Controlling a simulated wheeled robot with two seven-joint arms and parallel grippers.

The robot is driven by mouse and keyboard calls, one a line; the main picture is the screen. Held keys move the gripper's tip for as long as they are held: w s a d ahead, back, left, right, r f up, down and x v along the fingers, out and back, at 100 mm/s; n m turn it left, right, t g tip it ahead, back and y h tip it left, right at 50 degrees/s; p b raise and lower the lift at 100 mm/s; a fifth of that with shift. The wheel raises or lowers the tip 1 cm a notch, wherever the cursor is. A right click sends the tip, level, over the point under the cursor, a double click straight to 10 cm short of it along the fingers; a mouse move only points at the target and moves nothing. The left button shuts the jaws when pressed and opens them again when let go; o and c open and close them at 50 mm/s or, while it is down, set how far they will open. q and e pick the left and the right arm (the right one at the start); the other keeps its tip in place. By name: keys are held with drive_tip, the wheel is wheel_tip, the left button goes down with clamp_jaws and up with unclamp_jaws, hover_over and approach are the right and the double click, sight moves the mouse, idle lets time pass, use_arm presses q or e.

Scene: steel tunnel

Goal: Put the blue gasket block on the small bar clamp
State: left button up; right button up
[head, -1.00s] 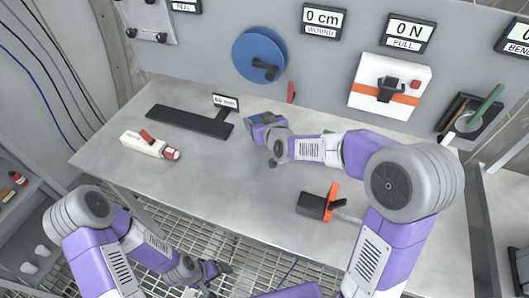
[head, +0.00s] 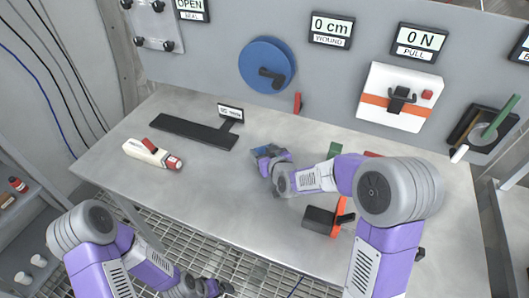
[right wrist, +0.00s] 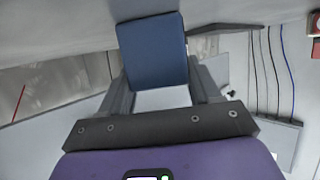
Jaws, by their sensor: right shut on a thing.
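The blue gasket block (right wrist: 152,48) sits between the fingers of my right gripper in the right wrist view. In the head view the right gripper (head: 268,158) is over the middle of the bench, shut on the block (head: 262,151), which is partly hidden by the gripper. What looks like the small bar clamp, a black body with an orange bar (head: 320,217), lies on the bench nearer the front, right of the gripper and apart from it. My left gripper (head: 217,288) is low at the bottom edge, off the bench; its fingers are too unclear to judge.
A black T-shaped stand with a small display (head: 185,131) and a white tool with red parts (head: 152,153) lie on the left. Green (head: 335,150) and red pieces (head: 372,154) show behind my right arm. The panel with a blue wheel (head: 267,65) borders the back. The bench's front left is clear.

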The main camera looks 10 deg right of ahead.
drive_tip(key=o, duration=1.1)
